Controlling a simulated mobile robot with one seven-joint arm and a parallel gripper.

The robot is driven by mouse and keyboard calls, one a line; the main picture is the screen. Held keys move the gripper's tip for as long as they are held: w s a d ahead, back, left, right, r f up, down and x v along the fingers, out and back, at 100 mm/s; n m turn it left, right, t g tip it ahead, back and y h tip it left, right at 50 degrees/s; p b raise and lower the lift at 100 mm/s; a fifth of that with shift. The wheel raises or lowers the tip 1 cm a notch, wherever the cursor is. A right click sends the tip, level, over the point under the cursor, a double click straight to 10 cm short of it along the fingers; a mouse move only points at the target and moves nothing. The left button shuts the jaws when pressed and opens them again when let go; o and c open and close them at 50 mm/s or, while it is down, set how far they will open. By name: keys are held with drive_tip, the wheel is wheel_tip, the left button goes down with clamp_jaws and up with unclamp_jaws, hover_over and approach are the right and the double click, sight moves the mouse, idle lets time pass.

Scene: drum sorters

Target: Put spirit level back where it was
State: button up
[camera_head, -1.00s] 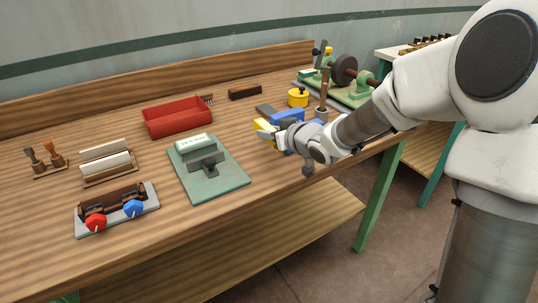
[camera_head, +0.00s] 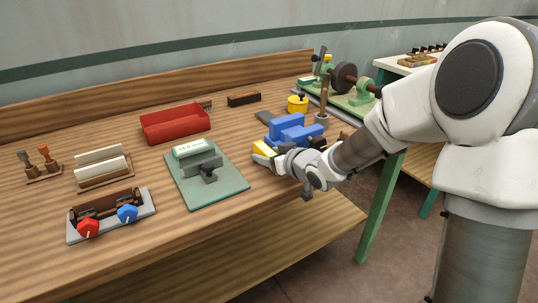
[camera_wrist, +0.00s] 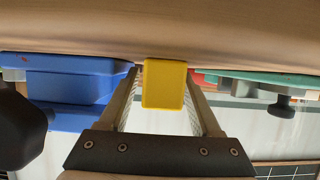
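The yellow block (camera_wrist: 164,85), which I take to be the spirit level, sits between the two fingers of my gripper (camera_wrist: 163,72) in the wrist view. The fingers look shut on it. In the head view the yellow block (camera_head: 264,149) shows at the tip of my gripper (camera_head: 272,154), over the front part of the workbench, left of the blue vise (camera_head: 289,131). Part of the block is hidden by my gripper. I cannot tell whether it touches the bench top.
On the workbench (camera_head: 235,125), a green plate (camera_head: 225,187) carrying a grey device lies left of my gripper. A red tray (camera_head: 176,127) stands behind it. A yellow pot (camera_head: 298,104) stands behind the vise. Bare wood lies between plate and vise.

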drive_tip(key=shift+r, duration=0.3)
drive_tip(key=p+v, duration=0.4)
drive_tip(key=v, duration=0.6)
drive_tip(key=shift+s+d+r, duration=0.1)
drive_tip(key=shift+s+d, duration=0.15)
drive_tip(key=shift+d, duration=0.05)
drive_tip(key=shift+s+d+r+p, duration=0.1)
drive_tip(key=shift+s+d+p, duration=0.2)
drive_tip(key=shift+s, duration=0.2)
